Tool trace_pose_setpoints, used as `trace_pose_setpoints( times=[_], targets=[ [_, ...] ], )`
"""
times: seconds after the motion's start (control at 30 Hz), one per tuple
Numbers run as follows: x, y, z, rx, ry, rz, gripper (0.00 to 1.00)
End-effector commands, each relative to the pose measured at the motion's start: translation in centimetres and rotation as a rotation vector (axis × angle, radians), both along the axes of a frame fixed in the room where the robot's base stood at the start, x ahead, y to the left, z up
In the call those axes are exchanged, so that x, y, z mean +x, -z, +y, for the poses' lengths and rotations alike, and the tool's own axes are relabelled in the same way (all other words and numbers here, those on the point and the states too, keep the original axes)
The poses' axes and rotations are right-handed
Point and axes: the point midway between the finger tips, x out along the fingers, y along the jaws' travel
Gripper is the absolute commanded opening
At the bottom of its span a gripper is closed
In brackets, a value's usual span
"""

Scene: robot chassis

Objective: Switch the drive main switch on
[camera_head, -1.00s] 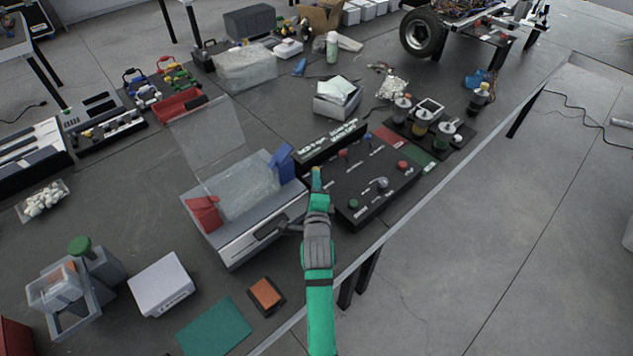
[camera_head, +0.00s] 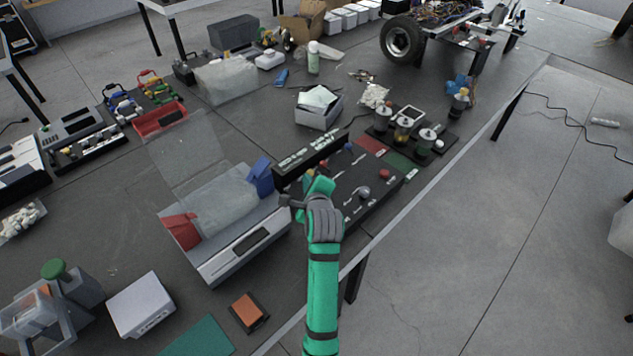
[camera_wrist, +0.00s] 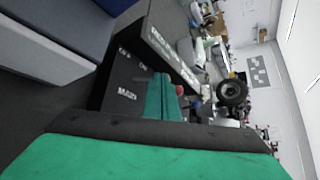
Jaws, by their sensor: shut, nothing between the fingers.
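The black control panel (camera_head: 352,213) stands near the table's front edge, with a raised strip of white lettering (camera_head: 310,150) along its back. In the wrist view the panel (camera_wrist: 116,88) shows white lettering, including "MAIN" (camera_wrist: 127,94) and on/off marks. My green gripper (camera_head: 319,185) is over the panel's left part. In the wrist view its fingers (camera_wrist: 163,98) are shut, with nothing visible between them, close to the panel face. The main switch itself is not clearly visible, and my fingers and hand cover part of the panel. I cannot tell whether they touch it.
A grey box with a clear lid (camera_head: 247,238) stands just left of the panel. A red button (camera_head: 384,174) and a grey knob (camera_head: 364,192) are on the panel's right part. A black base with several cylinders (camera_head: 421,143) is behind right.

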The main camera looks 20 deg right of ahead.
Motion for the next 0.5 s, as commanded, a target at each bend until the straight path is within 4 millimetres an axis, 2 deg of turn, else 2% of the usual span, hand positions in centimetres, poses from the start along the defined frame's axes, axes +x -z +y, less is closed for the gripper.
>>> trace_pose_setpoints(
  times=[0.5],
  targets=[
    [0.0, -1.6, 0.0, -0.002, -0.001, -0.002, 0.00]
  ],
)
